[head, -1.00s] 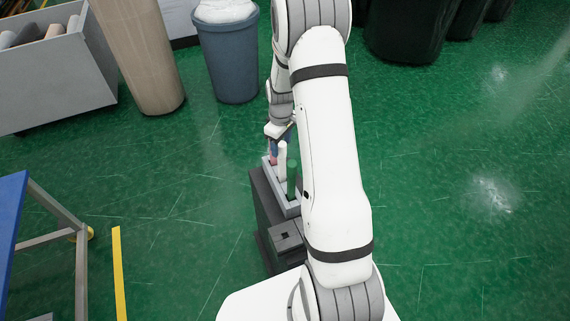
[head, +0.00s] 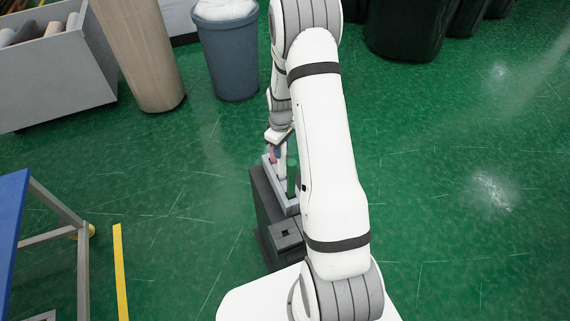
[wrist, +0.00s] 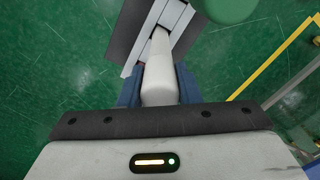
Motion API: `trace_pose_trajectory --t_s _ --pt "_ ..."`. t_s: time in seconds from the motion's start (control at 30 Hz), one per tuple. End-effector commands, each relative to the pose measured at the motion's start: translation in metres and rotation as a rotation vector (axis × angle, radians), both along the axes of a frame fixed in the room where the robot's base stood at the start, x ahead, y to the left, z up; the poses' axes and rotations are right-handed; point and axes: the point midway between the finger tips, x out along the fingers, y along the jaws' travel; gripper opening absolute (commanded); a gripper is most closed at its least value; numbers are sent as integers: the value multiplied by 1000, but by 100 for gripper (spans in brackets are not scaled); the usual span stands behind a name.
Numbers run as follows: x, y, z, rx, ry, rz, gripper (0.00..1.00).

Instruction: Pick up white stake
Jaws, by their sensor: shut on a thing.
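The white stake (wrist: 159,75) stands between the blue fingers of my gripper (wrist: 158,88) in the wrist view. The fingers are shut on its upper part, one on each side. Its lower end goes into a grey slotted holder (wrist: 137,55), and how deep it sits is hidden. In the head view the white stake (head: 283,174) shows below my gripper (head: 279,150), its top covered. A green stake (head: 292,178) stands close by on the near side, and its round top (wrist: 225,8) shows in the wrist view. A pinkish stake (head: 272,157) is partly hidden behind the fingers.
The holder sits on a dark block (head: 262,205) beside my arm. A blue-grey bin (head: 228,55), a tall brown roll (head: 145,55) and a grey crate (head: 75,75) stand beyond. A blue-topped table (head: 12,210) is at left.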

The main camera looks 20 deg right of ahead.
Motion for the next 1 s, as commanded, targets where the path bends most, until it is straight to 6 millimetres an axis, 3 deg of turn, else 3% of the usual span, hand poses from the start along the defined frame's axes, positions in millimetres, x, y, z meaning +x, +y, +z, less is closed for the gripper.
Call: trace_pose_trajectory --t_s 0.2,0.67,0.87,1.0 --pt "0 0 0 0 0 0 0" --pt "1 0 2 0 -1 0 0" --pt "1 0 25 -1 -4 0 0" --pt "1 0 53 -1 -6 0 0"
